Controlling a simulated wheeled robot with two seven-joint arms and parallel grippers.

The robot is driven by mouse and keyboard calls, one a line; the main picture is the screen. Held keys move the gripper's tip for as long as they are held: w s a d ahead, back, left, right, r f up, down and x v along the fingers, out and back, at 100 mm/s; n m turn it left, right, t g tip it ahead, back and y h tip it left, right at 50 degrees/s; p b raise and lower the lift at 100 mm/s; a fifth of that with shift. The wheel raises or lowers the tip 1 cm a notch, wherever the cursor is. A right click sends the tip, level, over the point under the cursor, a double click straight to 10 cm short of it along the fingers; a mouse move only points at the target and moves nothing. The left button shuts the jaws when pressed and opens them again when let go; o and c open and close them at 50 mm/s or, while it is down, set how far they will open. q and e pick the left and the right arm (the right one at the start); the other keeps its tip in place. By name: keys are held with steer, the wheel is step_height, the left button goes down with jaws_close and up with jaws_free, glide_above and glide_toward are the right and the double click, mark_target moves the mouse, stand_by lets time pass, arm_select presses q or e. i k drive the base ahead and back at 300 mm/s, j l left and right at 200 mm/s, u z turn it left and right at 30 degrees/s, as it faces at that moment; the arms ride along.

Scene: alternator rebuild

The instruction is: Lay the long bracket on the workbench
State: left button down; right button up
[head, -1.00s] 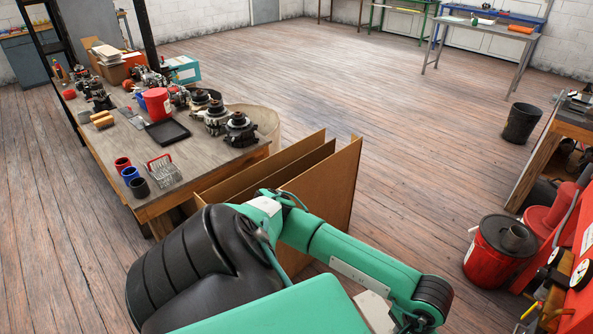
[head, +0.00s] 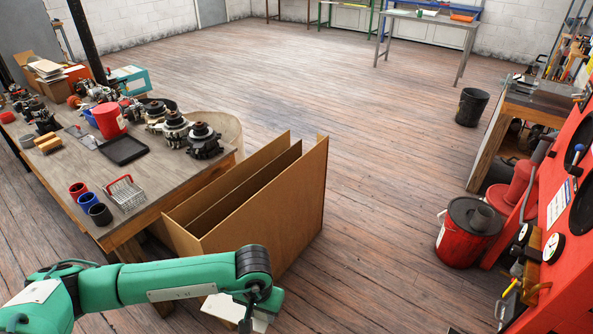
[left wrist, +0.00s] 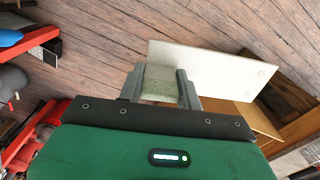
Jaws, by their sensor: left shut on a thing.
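The long bracket is a pale, flat, off-white piece with small holes near one end. In the left wrist view, the long bracket (left wrist: 215,72) reaches out to the right from between the fingers of my left gripper (left wrist: 161,86). The gripper is shut on its greenish-grey part. In the head view, part of the bracket (head: 238,312) shows below the wrist at the bottom edge, and the fingers are mostly hidden. The workbench (head: 165,178) stands at the left with a worn grey top. The bracket is off the bench, beyond its near right corner. My right gripper is out of view.
Cardboard panels (head: 262,200) stand upright between the bench and my left arm. Several alternators (head: 203,140), a black tray (head: 123,150), a wire basket (head: 124,193) and cups sit on the bench. A red bin (head: 467,232) and red equipment stand at the right. Bare bench shows between basket and alternators.

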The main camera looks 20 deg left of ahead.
mark_target(73, 163)
steer(key=i+j, duration=0.1)
steer(key=j, duration=0.6)
steer(key=i+j, duration=0.1)
steer(key=j, duration=1.35)
steer(key=i+j, duration=0.15)
steer(key=j, duration=0.55)
steer(key=i+j, duration=0.1)
steer(key=j, duration=0.65)
steer(key=i+j, duration=0.1)
steer(key=j, duration=0.6)
steer(key=i+j, duration=0.1)
steer(key=j, duration=0.65)
steer(key=j+u, duration=0.1)
steer(key=j, duration=0.6)
steer(key=i, duration=0.05)
